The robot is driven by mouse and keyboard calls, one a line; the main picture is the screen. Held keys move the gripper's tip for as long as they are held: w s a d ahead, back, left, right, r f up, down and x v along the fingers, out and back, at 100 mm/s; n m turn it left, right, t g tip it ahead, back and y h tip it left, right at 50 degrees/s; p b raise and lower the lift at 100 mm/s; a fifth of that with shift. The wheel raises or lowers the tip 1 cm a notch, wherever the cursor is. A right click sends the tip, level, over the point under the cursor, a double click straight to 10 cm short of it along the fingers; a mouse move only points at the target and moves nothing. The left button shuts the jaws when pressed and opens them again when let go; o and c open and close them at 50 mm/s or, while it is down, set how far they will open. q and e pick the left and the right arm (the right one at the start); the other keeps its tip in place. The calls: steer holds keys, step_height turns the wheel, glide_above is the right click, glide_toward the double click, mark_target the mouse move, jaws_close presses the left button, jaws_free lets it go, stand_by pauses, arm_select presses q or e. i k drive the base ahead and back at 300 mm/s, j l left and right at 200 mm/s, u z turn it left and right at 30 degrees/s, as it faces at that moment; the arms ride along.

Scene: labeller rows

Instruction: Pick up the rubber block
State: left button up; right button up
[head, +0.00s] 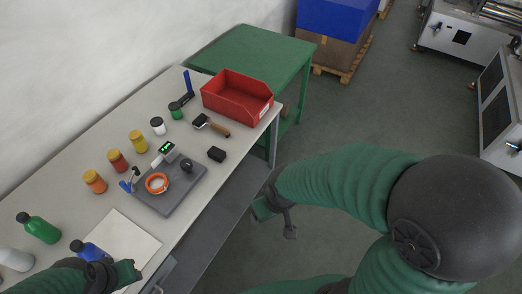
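The rubber block (217,154) looks like the small black block lying on the pale table near its right edge, in front of the red bin. Nothing touches it. My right gripper (275,218) is past the table's right edge, over the floor, below and right of the block. Its fingers look spread, with nothing between them. My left gripper (128,272) is low at the bottom left, by the near end of the table, far from the block. Its fingers are too small and dark to read.
A red bin (225,106) stands behind the block, with a wooden-handled roller (212,124) next to it. A grey board (175,199) with an orange tape ring (157,183) lies to the left. Several jars and bottles line the wall side. A white sheet (122,238) lies nearer.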

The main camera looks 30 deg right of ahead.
mark_target(214, 152)
steer(key=z, duration=0.4)
steer(key=i+l+u, duration=0.8)
steer(key=i+j, duration=0.05)
steer(key=i, duration=0.05)
